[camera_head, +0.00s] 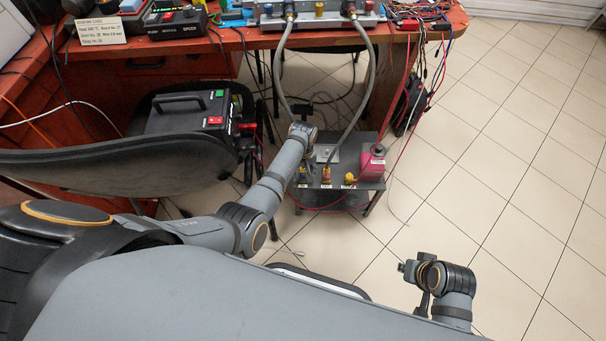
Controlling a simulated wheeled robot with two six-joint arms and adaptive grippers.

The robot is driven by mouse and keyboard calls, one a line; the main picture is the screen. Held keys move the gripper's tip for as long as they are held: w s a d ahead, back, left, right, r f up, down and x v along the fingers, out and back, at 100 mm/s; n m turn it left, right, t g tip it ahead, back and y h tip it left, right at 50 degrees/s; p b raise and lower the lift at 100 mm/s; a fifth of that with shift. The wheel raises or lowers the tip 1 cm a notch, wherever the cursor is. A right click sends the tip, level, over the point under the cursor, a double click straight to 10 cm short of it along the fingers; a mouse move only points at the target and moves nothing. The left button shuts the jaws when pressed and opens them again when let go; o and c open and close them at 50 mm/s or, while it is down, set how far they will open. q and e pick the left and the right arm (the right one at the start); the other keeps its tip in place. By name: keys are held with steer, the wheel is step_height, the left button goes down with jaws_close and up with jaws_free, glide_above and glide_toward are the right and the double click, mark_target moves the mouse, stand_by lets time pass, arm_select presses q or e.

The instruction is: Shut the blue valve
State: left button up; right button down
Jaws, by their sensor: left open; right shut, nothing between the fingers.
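A grey manifold block (330,20) on the red workbench carries small coloured fittings, and a small blue one (268,9) sits at its left. I cannot tell whether this is the blue valve, or how any handle is turned. Two grey hoses (369,85) hang from the manifold to a low grey stand (310,198) with several labelled yellow and red fittings (349,178). My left gripper (318,99) is open beside the left hose, above the stand's back edge; contact is unclear. My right gripper (405,268) is shut and empty over the floor, right of and nearer than the stand.
A pink container (372,163) stands on the stand's right side. A black chair (130,160) and a black case (187,110) are at left. Loose red and black cables (420,75) hang from the bench's right end. The tiled floor at right is clear.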

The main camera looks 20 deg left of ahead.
arm_select(q)
jaws_close()
arm_select(e)
steer(key=shift+r, duration=0.1)
